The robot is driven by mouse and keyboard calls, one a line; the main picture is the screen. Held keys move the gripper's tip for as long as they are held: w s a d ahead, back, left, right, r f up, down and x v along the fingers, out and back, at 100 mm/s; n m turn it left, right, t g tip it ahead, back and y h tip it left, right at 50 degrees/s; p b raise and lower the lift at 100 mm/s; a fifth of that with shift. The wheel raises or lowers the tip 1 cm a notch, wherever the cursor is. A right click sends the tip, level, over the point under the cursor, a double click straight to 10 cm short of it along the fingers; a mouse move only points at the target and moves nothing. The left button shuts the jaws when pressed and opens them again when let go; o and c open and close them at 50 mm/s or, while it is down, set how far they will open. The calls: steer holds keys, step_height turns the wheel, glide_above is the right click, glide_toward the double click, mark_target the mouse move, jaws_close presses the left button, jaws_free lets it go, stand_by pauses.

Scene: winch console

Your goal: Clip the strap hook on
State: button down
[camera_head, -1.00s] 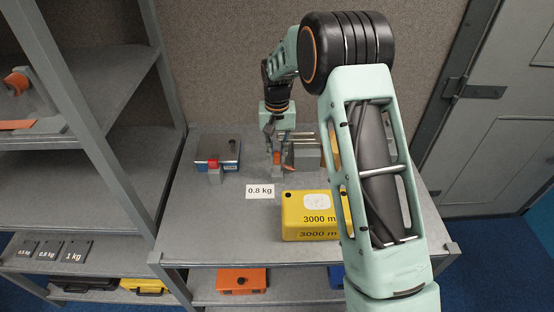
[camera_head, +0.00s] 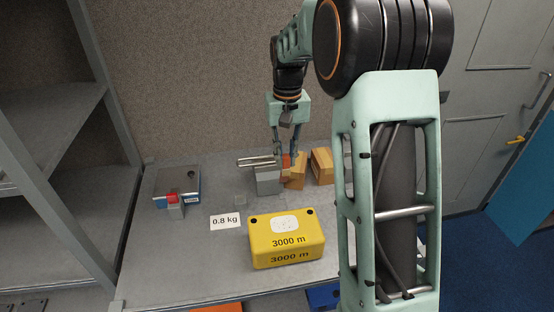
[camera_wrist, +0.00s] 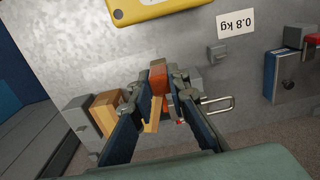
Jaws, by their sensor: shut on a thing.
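My gripper (camera_head: 286,155) is shut on a small orange-red piece (camera_head: 286,161), which looks like the strap hook. In the wrist view the gripper (camera_wrist: 158,80) has this orange piece (camera_wrist: 158,66) between its fingertips; its hook shape is hidden by the fingers. A grey block (camera_head: 268,183) stands just left of the gripper, with a metal bar loop (camera_head: 256,162) at its top. The loop also shows in the wrist view (camera_wrist: 218,110), to the side of the fingers. I cannot tell whether the held piece touches the block.
A yellow 3000 m case (camera_head: 287,240) stands in front. A blue-grey box (camera_head: 178,180) is at left, near a 0.8 kg card (camera_head: 225,221) and small grey block (camera_head: 240,201).

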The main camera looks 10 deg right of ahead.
mark_target(286, 156)
steer(key=shift+r+p, duration=1.35)
steer(key=shift+r, duration=0.5)
steer(key=shift+f, duration=0.1)
